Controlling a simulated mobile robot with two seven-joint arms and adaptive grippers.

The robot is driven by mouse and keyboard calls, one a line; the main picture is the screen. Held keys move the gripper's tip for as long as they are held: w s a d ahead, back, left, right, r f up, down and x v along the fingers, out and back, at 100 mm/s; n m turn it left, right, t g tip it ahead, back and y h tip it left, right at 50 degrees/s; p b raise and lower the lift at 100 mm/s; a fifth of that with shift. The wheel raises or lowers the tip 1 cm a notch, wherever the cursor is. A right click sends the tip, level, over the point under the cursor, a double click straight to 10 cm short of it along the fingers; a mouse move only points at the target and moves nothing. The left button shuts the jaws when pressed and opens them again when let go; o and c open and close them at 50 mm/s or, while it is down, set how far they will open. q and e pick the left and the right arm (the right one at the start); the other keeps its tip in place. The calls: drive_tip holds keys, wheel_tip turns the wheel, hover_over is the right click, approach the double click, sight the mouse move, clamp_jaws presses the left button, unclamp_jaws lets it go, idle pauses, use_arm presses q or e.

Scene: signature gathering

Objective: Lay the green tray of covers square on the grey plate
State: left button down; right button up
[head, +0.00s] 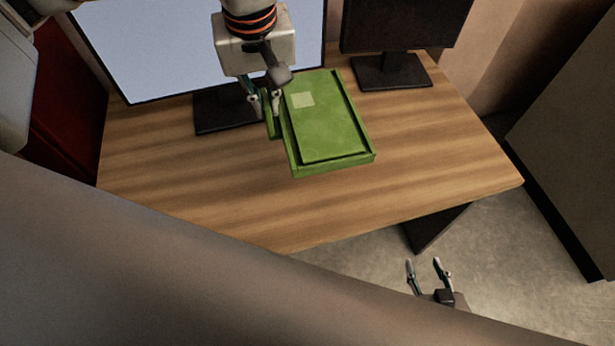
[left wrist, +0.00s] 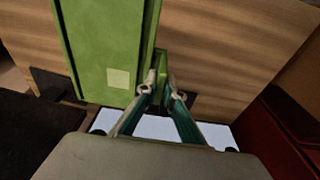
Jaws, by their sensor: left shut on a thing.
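The green tray (head: 335,163) is over the wooden desk, its long side running away from me. A flat green cover with a pale square label (head: 303,99) lies in it; it also shows in the left wrist view (left wrist: 108,45). My left gripper (head: 264,101) is shut on the tray's left side piece; its fingertips meet there in the left wrist view (left wrist: 164,92). I cannot tell whether the tray touches the desk. I make out no grey plate; the tray may hide it. My right gripper (head: 427,262) is open and empty, low beyond the desk's front edge.
The wooden desk (head: 430,150) is bare to the right and front of the tray. A large lit monitor on a dark base (head: 215,112) stands behind left, and a dark monitor (head: 400,25) behind right. A red cabinet (head: 62,110) is at the left.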

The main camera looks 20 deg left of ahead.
use_arm(q)
drive_tip(key=shift+s+d+r, duration=0.1)
drive_tip(key=shift+s+r, duration=0.15)
drive_tip(key=shift+s+f, duration=0.1)
drive_tip(key=shift+f, duration=0.25)
wheel_tip(320, 180, down, 19)
drive_tip(key=shift+r, duration=0.15)
drive_tip(key=c, duration=2.2)
unclamp_jaws()
drive_tip(key=shift+o, duration=0.2)
